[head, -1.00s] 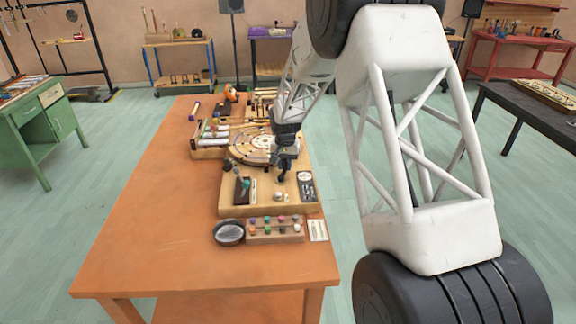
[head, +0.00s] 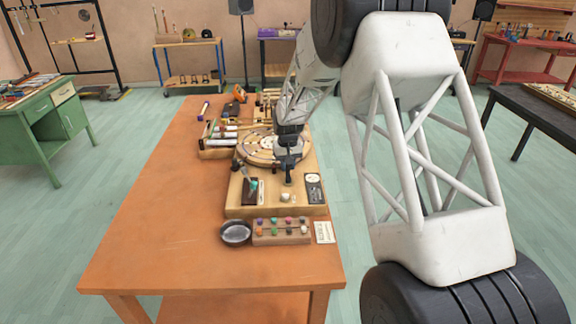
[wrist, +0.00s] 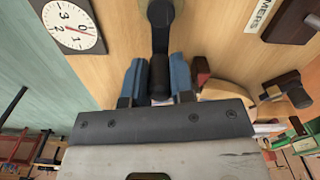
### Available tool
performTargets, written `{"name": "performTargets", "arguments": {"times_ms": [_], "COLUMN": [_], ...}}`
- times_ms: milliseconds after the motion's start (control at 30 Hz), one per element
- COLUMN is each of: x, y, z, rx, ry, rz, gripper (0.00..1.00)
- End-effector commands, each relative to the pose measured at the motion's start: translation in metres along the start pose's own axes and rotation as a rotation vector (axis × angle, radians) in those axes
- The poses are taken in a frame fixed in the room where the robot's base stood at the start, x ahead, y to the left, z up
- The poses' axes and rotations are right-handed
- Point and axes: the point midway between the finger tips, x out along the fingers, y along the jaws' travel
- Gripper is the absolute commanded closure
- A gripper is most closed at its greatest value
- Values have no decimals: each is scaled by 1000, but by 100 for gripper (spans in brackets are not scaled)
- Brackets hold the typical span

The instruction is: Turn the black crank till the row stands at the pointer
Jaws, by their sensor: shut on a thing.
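My gripper (head: 288,163) reaches down over the wooden board in the head view. In the wrist view its two blue fingers (wrist: 158,82) are shut on the black crank (wrist: 160,35), whose arm runs up from between them. The round wooden wheel (head: 250,155) lies behind the gripper in the head view and is partly hidden by it. Small dark and pale marks show on the wheel, but the row and the pointer are too small to make out. A numbered dial (wrist: 75,25) with a red hand sits at the upper left in the wrist view.
The board (head: 265,208) also bears a lever with a green part (head: 253,184). In front of it are a round dark dish (head: 235,233) and a block of coloured pegs (head: 281,231). The table's left side is clear.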

Motion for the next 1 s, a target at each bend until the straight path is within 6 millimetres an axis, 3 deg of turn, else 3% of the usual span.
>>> {"name": "performTargets", "arguments": {"times_ms": [133,167,300,667,1000], "x": [1,1,1,-2,-31], "y": [0,0,0,0,0], "z": [1,1,0,0,0], "rx": [1,1,1,1,1], "ry": [-2,-2,-1,0,1], "rz": [0,0,0,0,0], "gripper": [100,72,52,52,52]}}
